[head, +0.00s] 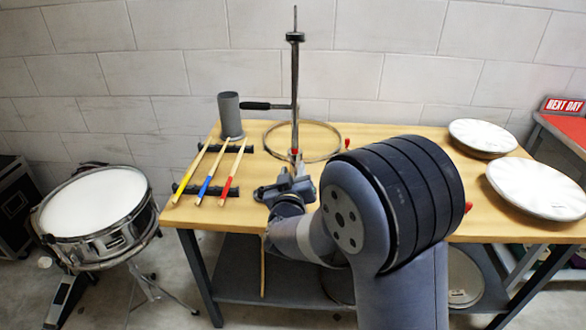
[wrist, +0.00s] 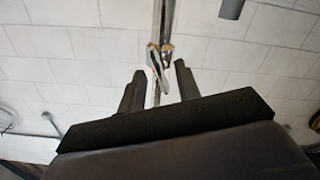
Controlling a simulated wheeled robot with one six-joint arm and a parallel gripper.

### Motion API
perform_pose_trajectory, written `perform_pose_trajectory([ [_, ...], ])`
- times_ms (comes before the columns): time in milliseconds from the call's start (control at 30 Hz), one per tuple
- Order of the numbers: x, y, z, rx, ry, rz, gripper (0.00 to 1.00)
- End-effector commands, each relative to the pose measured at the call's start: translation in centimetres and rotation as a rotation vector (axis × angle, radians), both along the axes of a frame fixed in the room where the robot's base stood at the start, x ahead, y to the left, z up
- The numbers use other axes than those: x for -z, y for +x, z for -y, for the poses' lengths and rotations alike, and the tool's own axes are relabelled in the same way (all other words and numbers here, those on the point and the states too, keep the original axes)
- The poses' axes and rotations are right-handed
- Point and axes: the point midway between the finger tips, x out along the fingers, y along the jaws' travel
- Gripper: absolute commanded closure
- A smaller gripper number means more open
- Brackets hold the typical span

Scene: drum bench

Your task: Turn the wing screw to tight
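A metal stand post (head: 295,85) rises from the back of the wooden bench, with a dark collar near its top. A small red part (head: 295,152) shows low on the post; I cannot tell whether it is the wing screw. My gripper (head: 288,184) is in front of the post's lower part, partly hidden by my arm. In the wrist view my gripper (wrist: 160,72) is open, its two dark fingers apart. A clamp-like metal and brownish piece (wrist: 159,54) on the post shows between and beyond the fingertips. Contact cannot be told.
Left of the post are a grey cup (head: 230,115) and sticks (head: 209,175) with coloured ends on black racks. A hoop (head: 328,153) lies around the post's base. White drumheads (head: 535,188) lie at right; a snare drum (head: 96,212) stands at left.

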Motion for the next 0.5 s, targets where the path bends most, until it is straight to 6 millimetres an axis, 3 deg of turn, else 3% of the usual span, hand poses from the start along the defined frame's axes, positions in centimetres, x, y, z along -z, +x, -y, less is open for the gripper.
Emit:
perform_pose_trajectory([
  [400,0.01,0.97,0.07,0.0,0.001,0.0,0.68],
  [500,0.01,0.96,0.07,0.0,0.001,0.0,0.76],
])
